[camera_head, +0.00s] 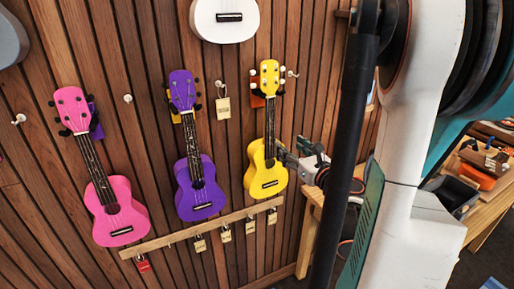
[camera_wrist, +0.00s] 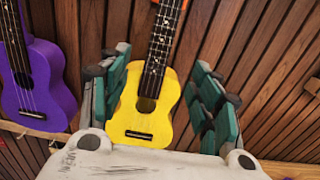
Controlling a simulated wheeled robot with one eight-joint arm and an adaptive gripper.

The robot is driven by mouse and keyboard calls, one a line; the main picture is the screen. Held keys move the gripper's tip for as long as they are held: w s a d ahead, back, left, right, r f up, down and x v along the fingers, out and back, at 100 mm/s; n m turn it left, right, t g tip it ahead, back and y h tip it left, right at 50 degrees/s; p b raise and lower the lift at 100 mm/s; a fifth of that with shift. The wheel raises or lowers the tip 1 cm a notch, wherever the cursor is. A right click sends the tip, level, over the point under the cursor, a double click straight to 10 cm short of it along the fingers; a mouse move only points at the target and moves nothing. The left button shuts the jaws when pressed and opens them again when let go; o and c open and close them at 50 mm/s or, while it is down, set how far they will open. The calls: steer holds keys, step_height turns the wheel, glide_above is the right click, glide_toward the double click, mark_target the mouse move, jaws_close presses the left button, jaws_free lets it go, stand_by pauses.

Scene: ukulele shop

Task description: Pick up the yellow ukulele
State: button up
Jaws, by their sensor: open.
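The yellow ukulele (camera_head: 265,168) hangs upright on the wooden slat wall, rightmost of three ukuleles, its head in a wall hook. My gripper (camera_head: 301,158) is just to the right of its body in the head view, partly hidden behind my arm. In the wrist view the yellow ukulele (camera_wrist: 146,108) fills the middle, its body between the two spread teal fingers of my gripper (camera_wrist: 158,92). The fingers are open, with a visible gap on the right side; the left finger is close to the body's left edge. Its head is out of the wrist view.
A purple ukulele (camera_head: 199,188) hangs close on the left, also in the wrist view (camera_wrist: 38,85). A pink ukulele (camera_head: 118,212) hangs farther left. A wooden rail (camera_head: 172,238) with tags runs below. A workbench (camera_head: 484,204) stands at right.

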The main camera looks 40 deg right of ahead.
glide_toward(271, 129)
steer(key=x, duration=0.4)
steer(key=shift+w+d+f+b, duration=0.1)
steer(key=shift+w+f+b, duration=0.05)
steer(key=shift+f+b, duration=0.15)
steer(key=shift+b+x, duration=0.4)
steer(key=shift+x, duration=2.7)
steer(key=shift+r, duration=0.25)
jaws_close()
